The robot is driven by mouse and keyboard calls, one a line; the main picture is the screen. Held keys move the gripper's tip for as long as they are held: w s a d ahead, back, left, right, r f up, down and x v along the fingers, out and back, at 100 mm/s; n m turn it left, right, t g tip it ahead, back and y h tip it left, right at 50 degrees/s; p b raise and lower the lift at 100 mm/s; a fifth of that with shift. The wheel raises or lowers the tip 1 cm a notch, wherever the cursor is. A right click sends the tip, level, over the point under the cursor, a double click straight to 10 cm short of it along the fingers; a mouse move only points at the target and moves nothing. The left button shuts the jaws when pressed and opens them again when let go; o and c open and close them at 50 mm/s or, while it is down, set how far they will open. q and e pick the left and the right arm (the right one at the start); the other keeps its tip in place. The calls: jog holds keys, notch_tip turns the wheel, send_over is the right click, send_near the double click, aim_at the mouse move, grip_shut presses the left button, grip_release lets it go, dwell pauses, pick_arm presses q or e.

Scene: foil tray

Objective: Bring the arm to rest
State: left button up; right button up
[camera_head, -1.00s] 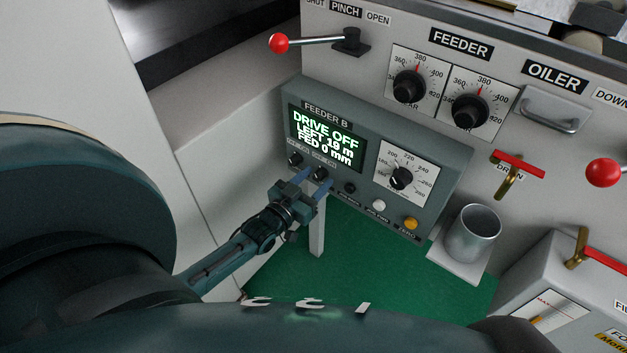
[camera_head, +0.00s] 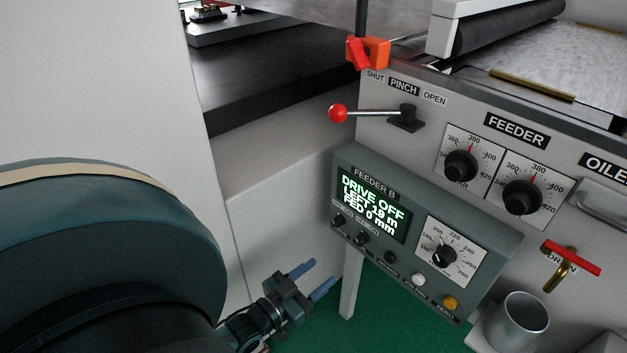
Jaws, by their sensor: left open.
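My left gripper (camera_head: 311,280) is at the bottom centre of the head view, its two blue fingers apart with nothing between them. It is below and left of the grey Feeder B control box (camera_head: 400,245), apart from it. The box's display (camera_head: 371,208) reads DRIVE OFF, LEFT 19 m, FED 0 mm. Below the display is a row of small knobs and buttons, among them a white button (camera_head: 418,279) and an orange button (camera_head: 450,303). My right gripper is not in view.
The pinch lever with a red ball (camera_head: 338,113) points left above the box. Two feeder dials (camera_head: 461,165) are on the panel. A red-handled drain valve (camera_head: 571,257) and a metal cup (camera_head: 521,320) are at the right. Green floor (camera_head: 385,320) shows below.

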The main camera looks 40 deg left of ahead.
pick_arm(q)
jog(key=shift+s, duration=0.25)
dwell(0.4)
